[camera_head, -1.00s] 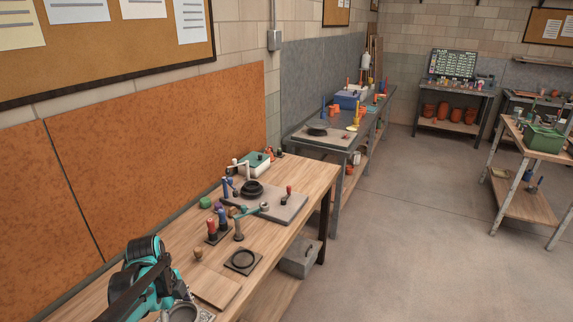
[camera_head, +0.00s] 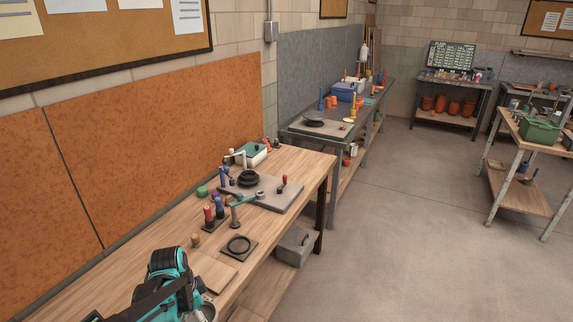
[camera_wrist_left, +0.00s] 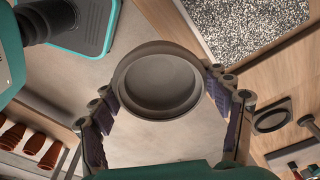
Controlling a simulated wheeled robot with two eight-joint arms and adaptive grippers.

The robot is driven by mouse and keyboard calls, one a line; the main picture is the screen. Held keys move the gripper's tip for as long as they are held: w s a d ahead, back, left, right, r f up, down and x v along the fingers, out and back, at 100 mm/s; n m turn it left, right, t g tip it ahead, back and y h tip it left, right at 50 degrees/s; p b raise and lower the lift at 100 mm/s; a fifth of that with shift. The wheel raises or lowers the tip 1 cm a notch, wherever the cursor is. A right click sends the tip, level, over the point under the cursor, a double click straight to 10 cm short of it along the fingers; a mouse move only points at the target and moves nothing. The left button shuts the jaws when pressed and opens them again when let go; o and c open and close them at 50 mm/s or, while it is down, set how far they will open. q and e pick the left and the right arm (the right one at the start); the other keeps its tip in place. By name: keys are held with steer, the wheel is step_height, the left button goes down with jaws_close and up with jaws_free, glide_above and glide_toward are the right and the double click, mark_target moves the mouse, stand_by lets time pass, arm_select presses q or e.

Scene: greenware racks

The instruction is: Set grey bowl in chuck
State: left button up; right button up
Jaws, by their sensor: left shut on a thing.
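The grey bowl (camera_wrist_left: 158,83) is held in my left gripper (camera_wrist_left: 165,105), between its finger pads, with its round opening facing the wrist camera. In the head view my left gripper is at the lower edge over the near bench, and only part of the bowl's rim (camera_head: 208,311) shows there. A black, stepped round piece (camera_head: 249,178) sits on a grey slab farther along the bench. A dark ring on a square plate (camera_head: 240,246) lies nearer; it also shows in the wrist view (camera_wrist_left: 270,117). I cannot tell which is the chuck. My right gripper is out of view.
On the wooden bench (camera_head: 285,217) stand red and blue handled tools (camera_head: 213,212), a teal-armed tool (camera_head: 240,200) and a white box (camera_head: 250,154). A flat wooden board (camera_head: 212,272) lies near my gripper. Open floor (camera_head: 390,240) lies to the right.

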arm_select(q)
steer(key=d+f+n, duration=0.1)
steer(key=n, duration=0.1)
steer(key=d+f+n, duration=0.1)
steer(key=n, duration=0.2)
steer(key=d+f+n, duration=0.2)
steer(key=shift+n+t+y+b, duration=0.3)
steer(key=shift+y, duration=0.1)
steer(key=shift+d+f+n, duration=0.35)
steer(key=shift+d+n, duration=0.05)
steer(key=shift+n, duration=0.4)
steer(key=shift+d+f+n, duration=0.3)
steer(key=shift+d+n, duration=0.1)
steer(key=shift+n, duration=0.4)
